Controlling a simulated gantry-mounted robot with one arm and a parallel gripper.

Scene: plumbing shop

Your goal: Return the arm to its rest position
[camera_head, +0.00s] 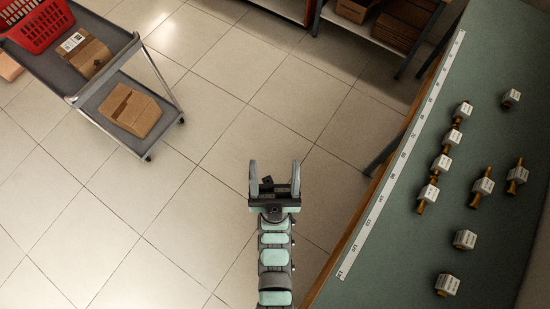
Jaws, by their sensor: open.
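My gripper (274,180) is near the middle of the view, over the tiled floor to the left of the workbench. Its two fingers point to the top of the picture and stand apart. It is open, with nothing between the fingers. My arm reaches it from the bottom edge of the picture, with grey and pale green links.
A green-topped workbench (390,270) with a white ruler strip (405,150) and several tagged brass fittings (442,163) fills the right. A grey cart (77,98) with boxes and a red basket (38,25) stands upper left. Shelving (362,37) is at the top. Open floor lies left.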

